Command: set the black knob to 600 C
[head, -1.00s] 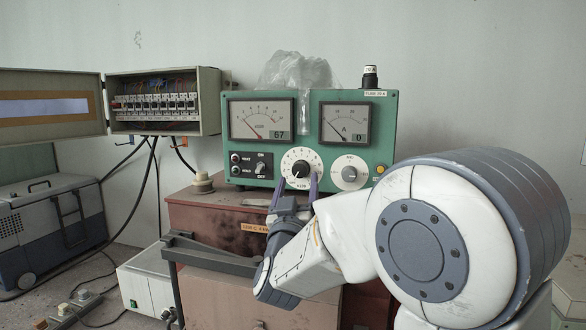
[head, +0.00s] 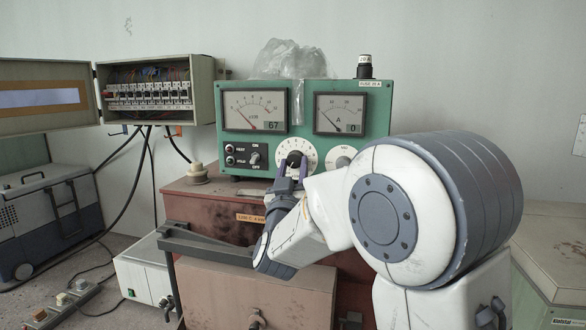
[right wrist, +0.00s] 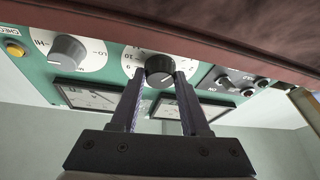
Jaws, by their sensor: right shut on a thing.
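The black knob (head: 294,157) sits at the centre of a white round dial (head: 309,153) on the front of a green control box (head: 303,97). My right gripper (head: 292,170) is shut on the black knob, with one finger on each side of it. In the right wrist view the knob (right wrist: 160,68) appears between the two fingertips (right wrist: 161,80), upside down, with part of the dial's numbers showing around it. The arm and fingers hide the lower part of the dial in the head view. The left meter's display reads 67, the right one 0. My left gripper is not in view.
A grey knob on a white dial (head: 341,157) is right of the black knob, partly behind my arm. A toggle switch (head: 255,158) is to its left. The green box stands on a reddish-brown cabinet (head: 205,206) with a dark bar handle (head: 205,243) in front.

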